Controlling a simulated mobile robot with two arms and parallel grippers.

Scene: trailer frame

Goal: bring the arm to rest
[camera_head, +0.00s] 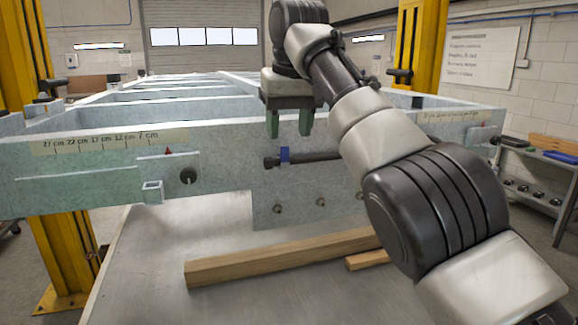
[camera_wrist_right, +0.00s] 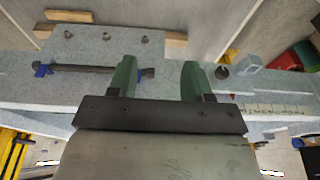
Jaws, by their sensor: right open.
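My right arm crosses the head view from the lower right up to the top middle. My right gripper (camera_head: 289,123) hangs with its green fingers pointing down, in front of the pale trailer frame (camera_head: 80,172). Its fingers are apart with nothing between them, as the right wrist view also shows (camera_wrist_right: 158,78). A dark bar with a blue clip (camera_head: 285,155) lies against the frame's front plate just below the fingertips; the bar also shows in the wrist view (camera_wrist_right: 85,68). I cannot tell whether the fingers touch anything. My left gripper is not in view.
Wooden beams (camera_head: 280,257) lie on the grey table (camera_head: 150,270) below the frame. Yellow posts (camera_head: 62,235) stand at the left and back right (camera_head: 425,45). A shelf cart (camera_head: 535,185) stands at the right. The table's left front is clear.

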